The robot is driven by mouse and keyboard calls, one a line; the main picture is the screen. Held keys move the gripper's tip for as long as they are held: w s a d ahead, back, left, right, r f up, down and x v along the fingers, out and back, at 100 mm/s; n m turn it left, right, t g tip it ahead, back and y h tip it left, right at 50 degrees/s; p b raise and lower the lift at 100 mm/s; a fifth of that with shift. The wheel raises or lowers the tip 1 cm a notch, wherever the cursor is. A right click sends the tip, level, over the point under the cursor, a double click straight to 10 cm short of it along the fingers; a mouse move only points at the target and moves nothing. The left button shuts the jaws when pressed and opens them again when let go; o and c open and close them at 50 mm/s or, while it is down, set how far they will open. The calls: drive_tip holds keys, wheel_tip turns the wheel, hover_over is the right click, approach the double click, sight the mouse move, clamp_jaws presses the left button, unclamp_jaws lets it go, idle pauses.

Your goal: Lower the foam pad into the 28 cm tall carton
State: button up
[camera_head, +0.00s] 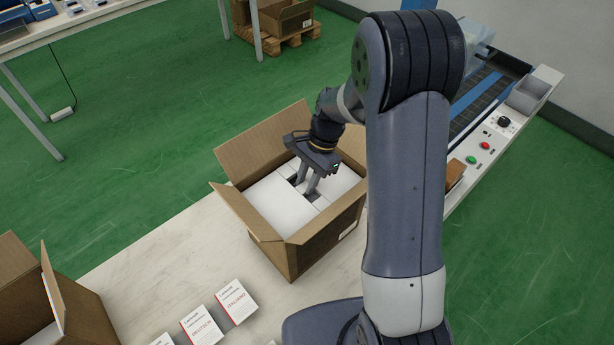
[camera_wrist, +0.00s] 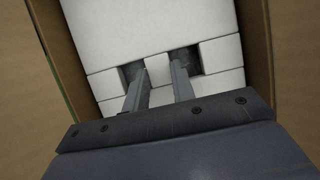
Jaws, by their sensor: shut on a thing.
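The foam pad (camera_head: 284,207) is white and lies inside the open brown carton (camera_head: 301,259), filling most of its opening a little below the rim. My gripper (camera_head: 309,187) points down into the carton and is shut on a narrow part of the pad between two dark slots. In the wrist view the white pad (camera_wrist: 150,28) spans the space between the carton walls (camera_wrist: 258,45). My gripper (camera_wrist: 157,75) has its fingertips in the two dark slots, one on each side of the white strip. What lies under the pad is hidden.
The carton's flaps (camera_head: 262,141) stand open outward. Another open carton (camera_head: 60,301) is at the lower left of the pale table (camera_head: 180,257). Several white booklets (camera_head: 202,326) lie at the front. A conveyor (camera_head: 479,103) with buttons is at the right.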

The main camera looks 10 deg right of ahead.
drive_tip(key=o, duration=1)
drive_tip(key=shift+o, duration=0.2)
wheel_tip(320, 180, up, 22)
drive_tip(key=p, duration=1.8)
drive_tip(key=shift+f, duration=0.2)
wheel_tip(320, 180, down, 13)
drive_tip(key=b, duration=1.1)
drive_tip(key=shift+f, duration=0.15)
drive_tip(key=shift+s, duration=0.1)
